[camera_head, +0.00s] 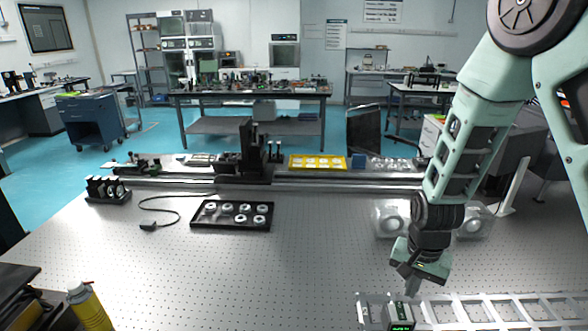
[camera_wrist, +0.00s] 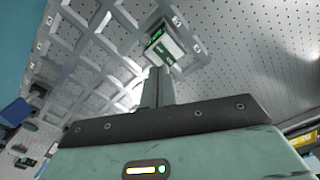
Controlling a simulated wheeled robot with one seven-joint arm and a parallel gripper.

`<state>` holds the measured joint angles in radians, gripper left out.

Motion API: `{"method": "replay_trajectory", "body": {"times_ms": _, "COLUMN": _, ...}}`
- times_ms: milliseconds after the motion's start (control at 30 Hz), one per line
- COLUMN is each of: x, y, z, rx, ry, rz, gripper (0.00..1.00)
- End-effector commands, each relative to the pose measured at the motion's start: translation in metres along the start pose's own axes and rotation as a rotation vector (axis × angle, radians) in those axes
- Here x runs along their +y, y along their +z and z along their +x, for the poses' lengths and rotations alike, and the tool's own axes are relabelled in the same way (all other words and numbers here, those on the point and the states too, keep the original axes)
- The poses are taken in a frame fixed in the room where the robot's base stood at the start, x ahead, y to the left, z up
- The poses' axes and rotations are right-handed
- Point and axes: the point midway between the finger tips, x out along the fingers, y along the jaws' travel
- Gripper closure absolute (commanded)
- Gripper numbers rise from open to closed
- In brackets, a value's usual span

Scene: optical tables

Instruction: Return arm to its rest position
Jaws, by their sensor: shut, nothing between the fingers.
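My arm, pale green, reaches down from the upper right in the head view. My gripper (camera_head: 412,288) points down over the right part of the perforated optical table (camera_head: 300,262). Its fingers are together with nothing between them. Just below the fingertips stands a small white and dark box with a green display (camera_head: 398,316), at the near end of a pale slotted rack (camera_head: 480,312). In the wrist view, the closed gripper fingers (camera_wrist: 157,88) point toward the same box (camera_wrist: 163,46). The fingertips appear apart from the box, though the exact gap is hard to tell.
A black tray with several round white parts (camera_head: 232,214) lies mid-table, beside a black cable (camera_head: 160,212). A rail with mounts (camera_head: 240,170) and a yellow tray (camera_head: 318,163) runs along the back. A yellow bottle (camera_head: 88,306) stands front left. The table's front centre is clear.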

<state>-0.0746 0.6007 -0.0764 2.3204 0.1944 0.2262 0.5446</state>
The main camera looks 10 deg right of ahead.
Motion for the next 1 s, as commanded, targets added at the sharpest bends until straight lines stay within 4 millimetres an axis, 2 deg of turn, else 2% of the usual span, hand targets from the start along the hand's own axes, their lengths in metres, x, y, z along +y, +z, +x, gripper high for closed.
{"method": "replay_trajectory", "body": {"times_ms": 67, "x": -0.012, "y": 0.014, "z": -0.005, "rx": -0.007, "ry": -0.019, "rz": -0.070, "gripper": 1.00}}
{"method": "replay_trajectory", "body": {"times_ms": 167, "x": -0.032, "y": 0.047, "z": -0.017, "rx": -0.026, "ry": -0.051, "rz": -0.230, "gripper": 1.00}}
{"method": "replay_trajectory", "body": {"times_ms": 300, "x": -0.053, "y": 0.116, "z": -0.042, "rx": -0.046, "ry": -0.094, "rz": -0.562, "gripper": 1.00}}
{"method": "replay_trajectory", "body": {"times_ms": 400, "x": -0.052, "y": 0.166, "z": -0.057, "rx": -0.044, "ry": -0.106, "rz": -0.816, "gripper": 1.00}}
{"method": "replay_trajectory", "body": {"times_ms": 500, "x": -0.042, "y": 0.207, "z": -0.067, "rx": -0.035, "ry": -0.101, "rz": -1.044, "gripper": 1.00}}
{"method": "replay_trajectory", "body": {"times_ms": 600, "x": -0.028, "y": 0.236, "z": -0.072, "rx": -0.020, "ry": -0.086, "rz": -1.220, "gripper": 1.00}}
{"method": "replay_trajectory", "body": {"times_ms": 700, "x": -0.017, "y": 0.252, "z": -0.075, "rx": -0.008, "ry": -0.070, "rz": -1.334, "gripper": 1.00}}
{"method": "replay_trajectory", "body": {"times_ms": 800, "x": -0.011, "y": 0.260, "z": -0.077, "rx": -0.003, "ry": -0.060, "rz": -1.391, "gripper": 1.00}}
{"method": "replay_trajectory", "body": {"times_ms": 1000, "x": -0.010, "y": 0.261, "z": -0.078, "rx": -0.002, "ry": -0.058, "rz": -1.399, "gripper": 1.00}}
